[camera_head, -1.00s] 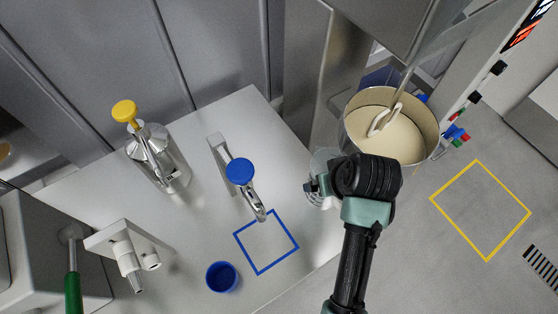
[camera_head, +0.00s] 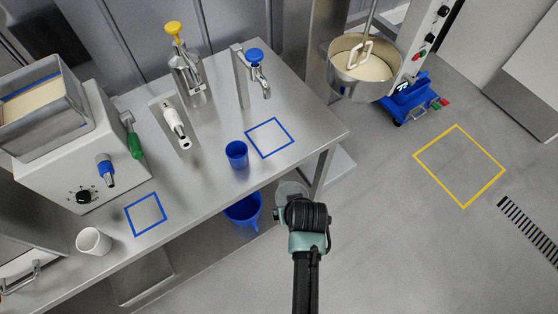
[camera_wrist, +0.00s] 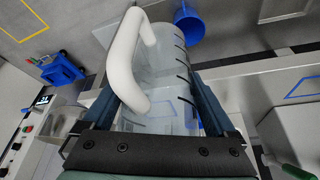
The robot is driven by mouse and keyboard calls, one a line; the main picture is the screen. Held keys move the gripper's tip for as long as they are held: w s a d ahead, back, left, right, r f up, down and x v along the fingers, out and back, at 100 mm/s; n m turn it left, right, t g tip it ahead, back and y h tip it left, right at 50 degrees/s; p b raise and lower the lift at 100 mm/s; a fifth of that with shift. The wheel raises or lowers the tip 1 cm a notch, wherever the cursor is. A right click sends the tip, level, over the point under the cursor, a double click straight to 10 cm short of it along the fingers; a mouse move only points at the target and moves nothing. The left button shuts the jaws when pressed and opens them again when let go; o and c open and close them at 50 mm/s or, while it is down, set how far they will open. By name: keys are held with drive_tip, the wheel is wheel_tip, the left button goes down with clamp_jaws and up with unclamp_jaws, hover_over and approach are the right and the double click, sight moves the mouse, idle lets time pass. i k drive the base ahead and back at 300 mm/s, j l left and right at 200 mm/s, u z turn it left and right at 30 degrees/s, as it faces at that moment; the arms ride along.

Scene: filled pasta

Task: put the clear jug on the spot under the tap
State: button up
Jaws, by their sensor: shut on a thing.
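The clear jug (camera_wrist: 172,70) fills the middle of the wrist view, with a white handle (camera_wrist: 122,60) and dark marks on its side. My gripper (camera_wrist: 158,95) is shut on it, one finger on each side. In the head view the jug (camera_head: 290,189) is off the counter's front edge, largely hidden behind my gripper (camera_head: 283,212). The tap (camera_head: 254,72) with a blue knob stands on the counter. A blue square outline (camera_head: 291,137) marks the spot below and in front of its spout. The square is empty.
A blue cup (camera_head: 236,154) stands just left of the square. A yellow-topped dispenser (camera_head: 188,75) is behind. A blue bucket (camera_head: 243,207) is below the counter edge (camera_head: 334,139). A second blue square (camera_head: 129,222) lies further left. A mixing bowl (camera_head: 360,84) stands right.

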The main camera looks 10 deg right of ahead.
sight(273, 141)
drive_tip(key=i+j, duration=0.15)
drive_tip(key=i, duration=0.85)
